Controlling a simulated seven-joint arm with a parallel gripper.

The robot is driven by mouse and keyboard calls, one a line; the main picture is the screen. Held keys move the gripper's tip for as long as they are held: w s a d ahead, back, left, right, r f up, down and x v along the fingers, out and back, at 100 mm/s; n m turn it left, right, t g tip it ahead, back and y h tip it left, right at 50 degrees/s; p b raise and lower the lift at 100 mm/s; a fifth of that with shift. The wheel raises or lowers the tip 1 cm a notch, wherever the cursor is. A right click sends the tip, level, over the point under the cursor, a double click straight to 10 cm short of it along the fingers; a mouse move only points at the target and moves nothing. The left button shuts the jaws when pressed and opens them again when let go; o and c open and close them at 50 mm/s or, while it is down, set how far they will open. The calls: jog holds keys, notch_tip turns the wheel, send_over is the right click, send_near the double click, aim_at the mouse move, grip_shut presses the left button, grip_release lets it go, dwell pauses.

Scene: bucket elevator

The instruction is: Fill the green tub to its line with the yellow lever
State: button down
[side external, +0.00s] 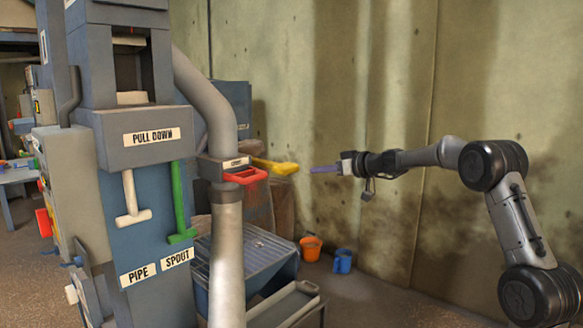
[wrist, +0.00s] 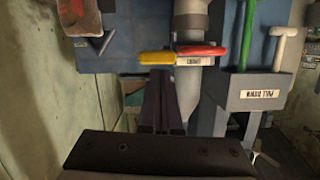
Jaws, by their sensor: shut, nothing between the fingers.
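The yellow lever (side external: 275,165) sticks out to the right from a small labelled box on the pipe. It also shows in the wrist view (wrist: 156,57), just beyond my fingertips. My gripper (side external: 313,169) is shut and empty, at about the lever's height. In the side view a gap separates its dark purple fingers from the lever's right end. In the wrist view the fingers (wrist: 161,78) point at the lever; whether they touch cannot be told there. I cannot make out a green tub in either view.
A red handle (side external: 246,176) sits beside the yellow lever. A green lever (side external: 181,205) and a white lever (side external: 131,200) hang on the machine front, under a "PULL DOWN" panel (side external: 150,138). An orange bucket (side external: 311,248) and a blue bucket (side external: 343,261) stand on the floor by the wall.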

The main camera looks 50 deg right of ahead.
notch_tip(320, 180, up, 8)
jog(key=n, duration=0.1)
jog(key=shift+w+d+f, duration=0.2)
jog(key=shift+w+f, duration=0.05)
jog(key=shift+w, duration=0.15)
send_over(293, 166)
notch_tip(293, 166, down, 2)
jog(key=shift+a+f, duration=0.1)
jog(key=shift+f, duration=0.15)
notch_tip(293, 166, down, 2)
jog(key=shift+s+f, duration=0.1)
jog(key=shift+f, duration=0.85)
